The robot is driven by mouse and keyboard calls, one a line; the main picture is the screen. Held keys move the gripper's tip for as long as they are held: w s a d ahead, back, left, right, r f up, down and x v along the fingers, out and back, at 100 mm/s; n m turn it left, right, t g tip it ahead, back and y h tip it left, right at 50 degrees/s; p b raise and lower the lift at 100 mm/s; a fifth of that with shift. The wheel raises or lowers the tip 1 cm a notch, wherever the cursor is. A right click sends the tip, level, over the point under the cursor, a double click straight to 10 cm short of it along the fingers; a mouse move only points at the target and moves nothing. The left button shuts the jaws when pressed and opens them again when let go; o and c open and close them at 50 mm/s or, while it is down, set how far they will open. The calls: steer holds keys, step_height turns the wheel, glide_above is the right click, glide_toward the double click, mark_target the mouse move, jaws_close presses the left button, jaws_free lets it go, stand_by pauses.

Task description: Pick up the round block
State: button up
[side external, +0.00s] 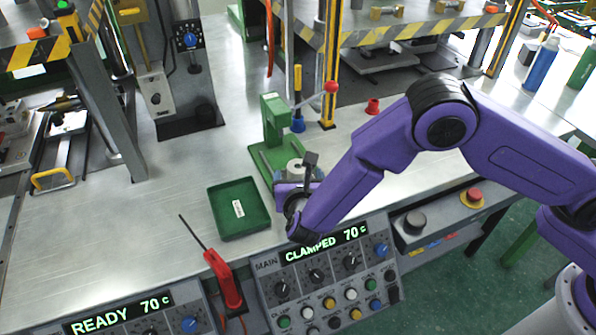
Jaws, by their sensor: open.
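A round grey metal block (296,166) with a dark centre sits at the front of the green C-shaped press stand (272,118). It is partly hidden by my gripper (300,172), which is at the end of the purple arm. One dark finger shows on the right of the block. The other finger is mostly hidden, so I cannot tell whether the fingers touch the block. My gripper is open.
A green tray (228,224) with a white label lies left of my gripper. A red soldering-type tool (222,275) stands before it. The control panel (325,290) reads "CLAMPED 70 C". A red-knobbed lever (330,88) and yellow post stand behind right.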

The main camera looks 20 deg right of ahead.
mark_target(298, 168)
steer(key=shift+x, duration=2.2)
steer(key=shift+d, duration=0.1)
steer(key=c, duration=1.3)
steer(key=shift+r, duration=0.1)
steer(key=shift+r, duration=0.1)
